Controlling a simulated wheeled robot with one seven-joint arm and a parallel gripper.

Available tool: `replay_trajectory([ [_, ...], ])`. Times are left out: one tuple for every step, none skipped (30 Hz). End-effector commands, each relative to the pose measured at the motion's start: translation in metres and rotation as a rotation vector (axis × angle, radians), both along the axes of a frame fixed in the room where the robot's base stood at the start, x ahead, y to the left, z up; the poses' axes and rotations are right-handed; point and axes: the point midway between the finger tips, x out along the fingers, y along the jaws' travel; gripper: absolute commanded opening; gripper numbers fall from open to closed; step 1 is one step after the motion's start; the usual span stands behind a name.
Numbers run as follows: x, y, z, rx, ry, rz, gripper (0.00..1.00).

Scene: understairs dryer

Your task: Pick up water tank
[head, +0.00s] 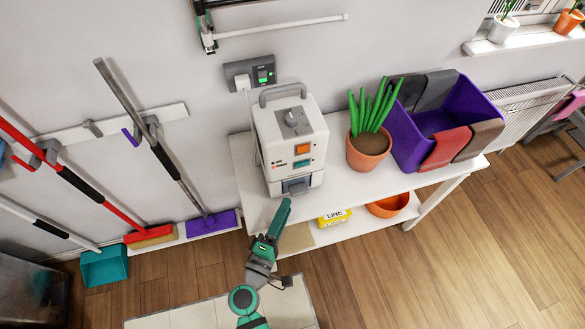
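A white dehumidifier-like machine (288,135) with a grey top handle stands upright on the white table. Its front has an orange button, a teal button and small red marks. A grey-blue part, which looks like the water tank (297,187), sits low in its front and seems to stick out slightly. My gripper (285,205) is at the end of my green and grey arm, just below and left of that part in the picture, in front of the table edge. I see no contact between them. The fingers are too small and edge-on to tell open from shut.
A potted plant (368,152) and a purple bin with cloths (398,140) stand right of the machine. The lower shelf holds a yellow box (334,217) and an orange bowl (388,205). Brooms (150,236) hang at left. The wooden floor (440,270) at right is clear.

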Motion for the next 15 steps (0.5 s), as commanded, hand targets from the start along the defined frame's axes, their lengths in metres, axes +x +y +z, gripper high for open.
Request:
replay_trajectory([
  [0.003,-0.002,0.0,0.0,-0.001,-0.002,0.34],
  [0.004,-0.003,0.0,0.0,-0.001,-0.002,0.34],
  [0.005,-0.004,0.0,0.0,-0.001,-0.004,0.34],
  [0.006,-0.005,0.0,0.0,-0.001,-0.004,0.34],
  [0.007,-0.006,0.0,0.0,-0.001,-0.005,0.34],
  [0.01,-0.007,0.0,0.001,-0.001,-0.006,0.34],
  [0.012,-0.009,0.0,0.001,-0.001,-0.007,0.34],
  [0.014,-0.01,-0.001,0.001,-0.001,-0.007,0.34],
  [0.019,-0.013,-0.001,0.001,-0.001,-0.008,0.34],
  [0.022,-0.015,-0.002,0.0,-0.001,-0.009,0.34],
  [0.026,-0.017,-0.002,-0.001,-0.002,-0.01,0.34],
  [0.031,-0.02,-0.002,-0.001,-0.002,-0.009,0.34],
  [0.035,-0.022,-0.003,0.0,-0.002,-0.008,0.34],
  [0.039,-0.023,-0.002,0.001,-0.003,-0.008,0.34],
  [0.044,-0.025,-0.002,0.0,-0.002,-0.009,0.34],
])
